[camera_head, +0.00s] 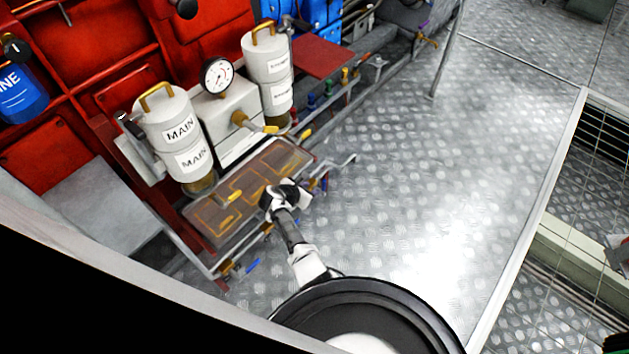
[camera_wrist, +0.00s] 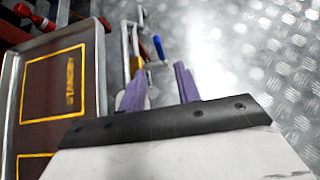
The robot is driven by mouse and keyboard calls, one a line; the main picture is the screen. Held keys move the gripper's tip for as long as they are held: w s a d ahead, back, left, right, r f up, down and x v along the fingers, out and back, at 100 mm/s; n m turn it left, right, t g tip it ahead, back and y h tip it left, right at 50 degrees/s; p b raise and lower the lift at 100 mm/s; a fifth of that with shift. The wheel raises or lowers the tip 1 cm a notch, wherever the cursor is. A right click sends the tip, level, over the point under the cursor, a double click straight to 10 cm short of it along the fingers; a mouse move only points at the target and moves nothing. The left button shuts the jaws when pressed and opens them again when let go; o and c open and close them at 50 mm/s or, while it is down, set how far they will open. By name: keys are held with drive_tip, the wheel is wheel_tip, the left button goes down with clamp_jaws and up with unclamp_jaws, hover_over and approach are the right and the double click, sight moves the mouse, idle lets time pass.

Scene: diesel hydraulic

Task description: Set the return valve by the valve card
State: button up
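A row of small valves with coloured handles runs along a rail beside the tray; a blue handle (camera_wrist: 158,47) and a yellow one (camera_wrist: 135,65) show in the wrist view. A brass valve (camera_head: 240,119) with a yellow lever sits below the gauge. I cannot tell which is the return valve, and I cannot make out a valve card. My gripper (camera_head: 284,193) is over the tray's right edge in the head view. In the wrist view its purple fingers (camera_wrist: 159,70) are apart, with nothing visible held between them; the coloured handles lie beyond their tips.
The tray (camera_wrist: 90,80) has yellow-outlined areas, one marked STANDBY. White canisters labelled MAIN (camera_head: 178,130), another white pair (camera_head: 268,68) and a gauge (camera_head: 217,76) stand behind it. A post (camera_head: 447,50) stands farther back. Metal floor (camera_head: 430,180) is clear at right.

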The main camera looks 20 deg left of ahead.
drive_tip(key=shift+p+v, duration=1.35)
drive_tip(key=shift+v, duration=0.55)
